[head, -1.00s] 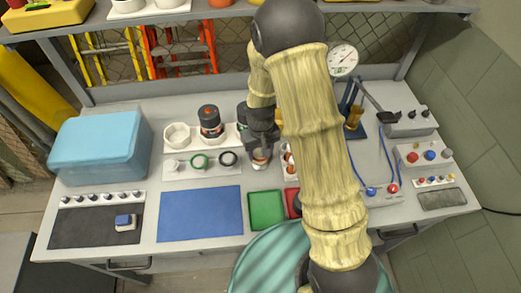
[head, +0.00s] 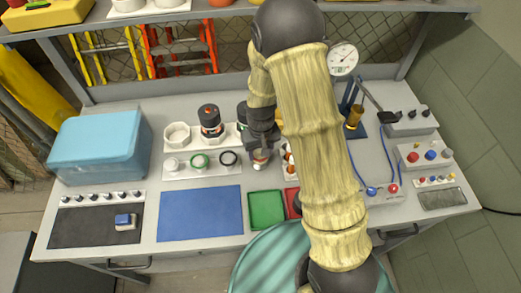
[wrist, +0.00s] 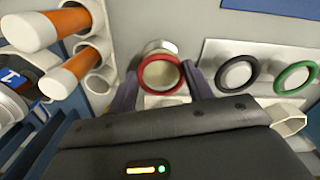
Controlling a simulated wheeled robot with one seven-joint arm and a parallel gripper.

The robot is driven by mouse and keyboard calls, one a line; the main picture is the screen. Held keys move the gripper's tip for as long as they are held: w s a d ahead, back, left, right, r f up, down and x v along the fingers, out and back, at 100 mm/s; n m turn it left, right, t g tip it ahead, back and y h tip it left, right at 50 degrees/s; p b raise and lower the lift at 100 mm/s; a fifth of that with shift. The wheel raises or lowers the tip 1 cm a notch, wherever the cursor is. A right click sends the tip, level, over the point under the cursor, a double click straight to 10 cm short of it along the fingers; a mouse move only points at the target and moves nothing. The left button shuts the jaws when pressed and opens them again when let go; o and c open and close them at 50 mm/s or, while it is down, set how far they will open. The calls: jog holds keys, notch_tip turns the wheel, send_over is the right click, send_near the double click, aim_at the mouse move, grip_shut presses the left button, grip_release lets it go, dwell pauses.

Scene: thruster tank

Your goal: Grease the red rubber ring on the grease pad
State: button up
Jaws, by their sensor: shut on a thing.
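The red rubber ring (wrist: 161,75) is between my gripper's two fingers (wrist: 158,83) in the wrist view, and the fingers are shut on it. A round, pale, metal-sided pot (wrist: 159,47) stands just beyond the ring. I cannot tell whether it is the grease pad or whether the ring touches it. In the head view my gripper (head: 261,149) is low over the bench, right of the black ring (head: 228,158). The gripper mostly hides the red ring there.
A white rack holds the black ring (wrist: 237,72) and green ring (wrist: 295,77). Orange-and-white tubes (wrist: 72,22) stand close by. A green tray (head: 267,209) and blue mat (head: 199,213) lie in front. A dark jar (head: 210,121) stands behind the rack. The blue mat is clear.

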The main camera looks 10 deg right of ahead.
jog(key=shift+f+b, duration=0.3)
jog(key=shift+f, duration=0.15)
dwell(0.5)
jog(key=n, duration=0.4)
jog(key=shift+n, duration=0.3)
jog(key=m, duration=0.5)
jog(key=shift+s+p, duration=0.1)
jog(key=shift+p, duration=0.25)
jog(key=m, duration=0.4)
jog(key=shift+p, duration=0.3)
jog(key=shift+f, duration=0.1)
